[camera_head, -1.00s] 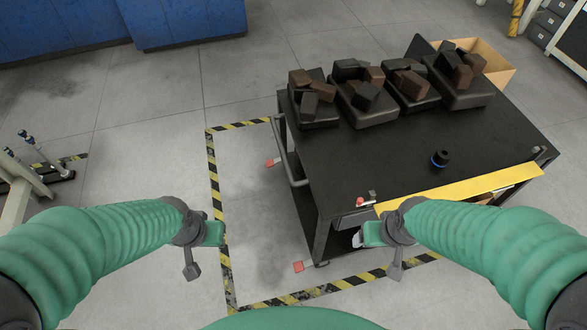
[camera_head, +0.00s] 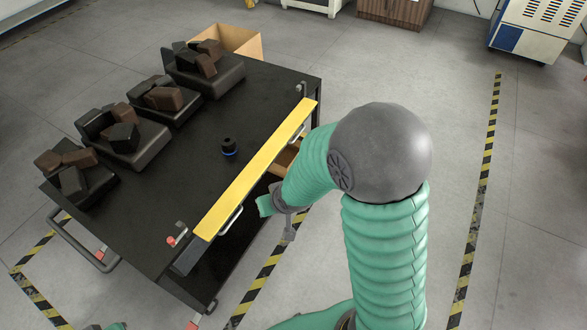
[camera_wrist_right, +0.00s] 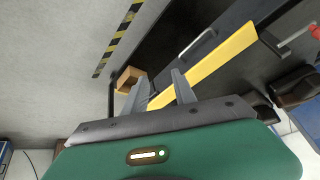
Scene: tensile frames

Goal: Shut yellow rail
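The yellow rail (camera_head: 255,172) is a long flat strip along the near edge of the black cart's top (camera_head: 190,165). In the right wrist view the rail (camera_wrist_right: 222,58) runs diagonally from upper right down behind the finger area. My right gripper (camera_head: 266,206) is beside the rail's outer side in the head view, apart from the cart as far as I can tell. In the right wrist view its two fingers (camera_wrist_right: 158,88) are spread with nothing clearly between them. Only a sliver of my left gripper (camera_head: 110,326) shows at the bottom edge; its fingers are hidden.
Several black bins with dark blocks (camera_head: 125,140) stand along the cart's far side. A red-tipped latch (camera_head: 177,235) is at the rail's near end. A cardboard box (camera_head: 230,41) stands behind.

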